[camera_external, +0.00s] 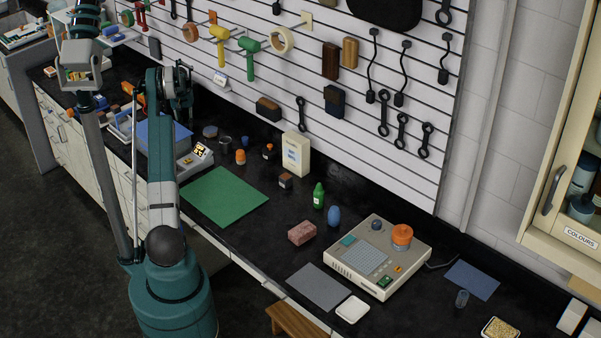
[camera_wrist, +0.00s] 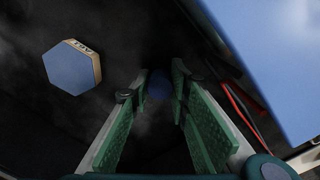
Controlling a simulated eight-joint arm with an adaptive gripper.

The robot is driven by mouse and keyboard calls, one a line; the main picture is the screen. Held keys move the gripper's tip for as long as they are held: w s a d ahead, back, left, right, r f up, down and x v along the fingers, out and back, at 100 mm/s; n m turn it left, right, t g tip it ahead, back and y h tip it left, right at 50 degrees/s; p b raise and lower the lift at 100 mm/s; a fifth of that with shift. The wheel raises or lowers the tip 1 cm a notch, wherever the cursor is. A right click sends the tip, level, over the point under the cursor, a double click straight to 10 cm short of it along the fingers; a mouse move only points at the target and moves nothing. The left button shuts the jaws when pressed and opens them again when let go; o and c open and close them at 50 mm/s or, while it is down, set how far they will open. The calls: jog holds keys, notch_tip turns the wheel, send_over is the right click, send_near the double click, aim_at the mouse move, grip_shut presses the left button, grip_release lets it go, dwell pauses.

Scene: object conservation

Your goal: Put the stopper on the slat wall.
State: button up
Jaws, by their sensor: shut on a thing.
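The slat wall (camera_external: 440,110) is white with dark grooves and stands along the back of the bench, hung with many tools and blocks. My gripper (camera_external: 178,92) is low over the left part of the dark bench, behind my own arm links. In the wrist view my gripper (camera_wrist: 154,84) has green pads on its two fingers. A small dark blue rounded thing (camera_wrist: 158,86), which looks like the stopper, shows between the fingertips. The gripper is shut on it. Most of it is in shadow, and I cannot see it in the external view.
A blue block (camera_external: 163,138) is close to my arm; a large blue surface (camera_wrist: 275,60) shows at right in the wrist view. A blue hexagonal piece (camera_wrist: 72,66) lies to the left there. A green mat (camera_external: 223,195) lies clear. A grey device (camera_external: 378,257) stands farther right.

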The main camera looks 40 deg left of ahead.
aim_at(186, 126)
jog(key=shift+f, duration=0.15)
jog(key=o, duration=0.9)
jog(key=shift+c, duration=0.2)
notch_tip(186, 126, up, 12)
jog(key=shift+o, duration=0.6)
